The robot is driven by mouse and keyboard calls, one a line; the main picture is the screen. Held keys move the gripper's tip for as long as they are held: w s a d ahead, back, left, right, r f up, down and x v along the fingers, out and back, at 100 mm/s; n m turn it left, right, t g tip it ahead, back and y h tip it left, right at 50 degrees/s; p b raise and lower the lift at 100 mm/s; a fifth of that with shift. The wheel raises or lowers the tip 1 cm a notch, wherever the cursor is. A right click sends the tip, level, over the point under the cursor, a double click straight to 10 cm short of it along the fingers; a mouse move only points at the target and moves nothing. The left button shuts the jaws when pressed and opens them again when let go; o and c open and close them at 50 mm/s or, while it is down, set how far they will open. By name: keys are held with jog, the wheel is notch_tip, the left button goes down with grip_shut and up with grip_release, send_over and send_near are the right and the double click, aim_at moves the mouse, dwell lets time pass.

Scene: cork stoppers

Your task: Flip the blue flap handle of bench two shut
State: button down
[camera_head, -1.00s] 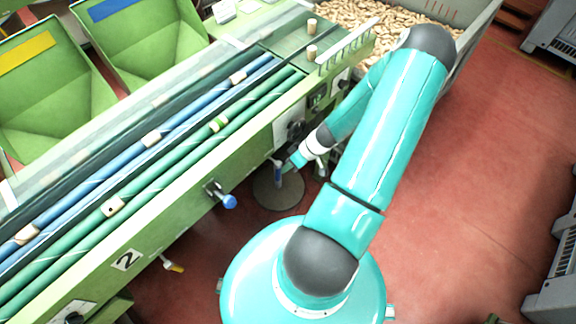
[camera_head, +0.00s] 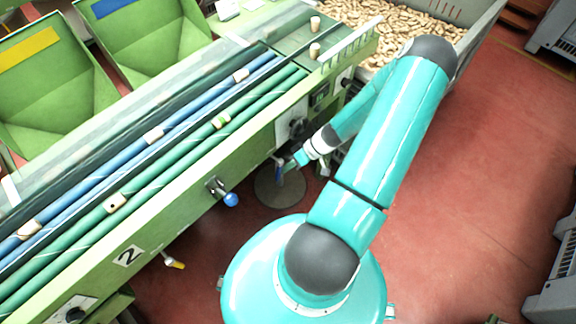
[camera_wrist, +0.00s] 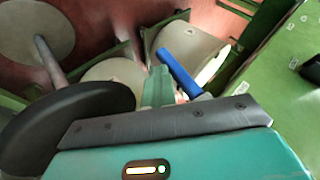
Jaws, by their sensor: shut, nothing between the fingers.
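The blue flap handle (camera_wrist: 180,72) is a blue bar that slants across the upper middle of the wrist view. In the head view a small blue handle (camera_head: 279,171) stands below the green side of bench two (camera_head: 165,232). My gripper (camera_head: 297,160) is just to its right in that view. In the wrist view the teal fingers of my gripper (camera_wrist: 158,86) are together and empty, just left of the blue handle. I cannot tell whether they touch it. The flap itself is not clear.
A blue ball knob (camera_head: 231,199) and a yellow-tipped lever (camera_head: 174,263) stick out from the bench side. A round grey base (camera_head: 279,190) stands on the floor below the handle. A crate of corks (camera_head: 478,42) is behind my arm. Red floor is open at right.

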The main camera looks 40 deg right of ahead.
aim_at(276, 177)
jog(key=a+y, duration=0.1)
jog(key=y, duration=0.1)
jog(key=a+m+y, duration=0.1)
jog(key=y, duration=0.1)
jog(key=a+m+t+y, duration=0.1)
jog(key=y, duration=0.2)
jog(key=shift+a+f, duration=0.15)
jog(key=shift+a, duration=0.15)
jog(key=y, duration=0.1)
jog(key=a+m+t+y, duration=0.1)
jog(key=y, duration=0.1)
jog(key=shift+a+r+m, duration=0.25)
jog(key=shift+r+m, duration=0.05)
jog(key=shift+s+a+r+m+t+y, duration=0.1)
jog(key=shift+a+r+m+t+y, duration=0.55)
jog(key=shift+t+y, duration=0.35)
